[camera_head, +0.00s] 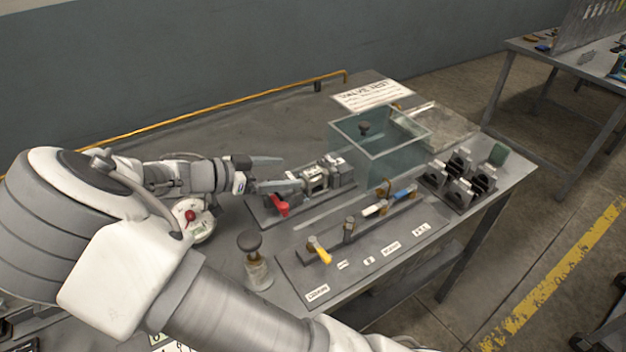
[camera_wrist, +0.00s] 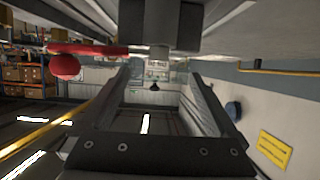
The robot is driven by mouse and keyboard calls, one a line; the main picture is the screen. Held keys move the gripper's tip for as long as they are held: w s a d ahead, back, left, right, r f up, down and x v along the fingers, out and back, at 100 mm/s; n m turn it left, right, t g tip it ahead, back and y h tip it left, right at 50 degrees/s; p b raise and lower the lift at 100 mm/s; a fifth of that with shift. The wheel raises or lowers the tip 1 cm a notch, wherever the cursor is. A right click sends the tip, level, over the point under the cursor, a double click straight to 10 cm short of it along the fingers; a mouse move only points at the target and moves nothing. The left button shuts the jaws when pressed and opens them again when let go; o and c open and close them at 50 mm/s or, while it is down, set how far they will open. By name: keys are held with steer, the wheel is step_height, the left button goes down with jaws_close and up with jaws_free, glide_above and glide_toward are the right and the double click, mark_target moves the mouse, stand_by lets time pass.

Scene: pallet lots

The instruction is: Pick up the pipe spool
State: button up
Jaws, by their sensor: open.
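A short metal cylindrical piece, which looks like the pipe spool (camera_head: 316,179), sits in a clamp-like fixture on a dark base plate, beside a red handle (camera_head: 281,207). I cannot clearly separate the piece from its fixture. My gripper (camera_head: 286,173) reaches in level from the left, fingers apart, with its tips close to the fixture's left end. Contact cannot be told. In the wrist view my gripper (camera_wrist: 160,95) shows two separated fingers with nothing visible gripped between them. A dark block (camera_wrist: 160,22) and the red handle's knob (camera_wrist: 65,66) show above the fingers.
A clear box (camera_head: 375,150) with a dark knob stands behind the fixture. In front lies a panel with a yellow-handled valve (camera_head: 319,250). A black-knobbed jar (camera_head: 257,264) stands front left. Several black holders (camera_head: 460,178) stand right. A yellow pipe (camera_head: 200,117) runs along the back.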

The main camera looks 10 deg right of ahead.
mark_target(317, 169)
steer(key=x, duration=0.3)
steer(key=shift+f, duration=0.1)
steer(key=shift+r+x, duration=0.15)
steer(key=shift+x, duration=1.2)
steer(key=shift+r+x, duration=0.15)
steer(key=shift+x, duration=1.2)
steer(key=shift+s+d, duration=0.15)
steer(key=shift+s, duration=0.05)
jaws_close()
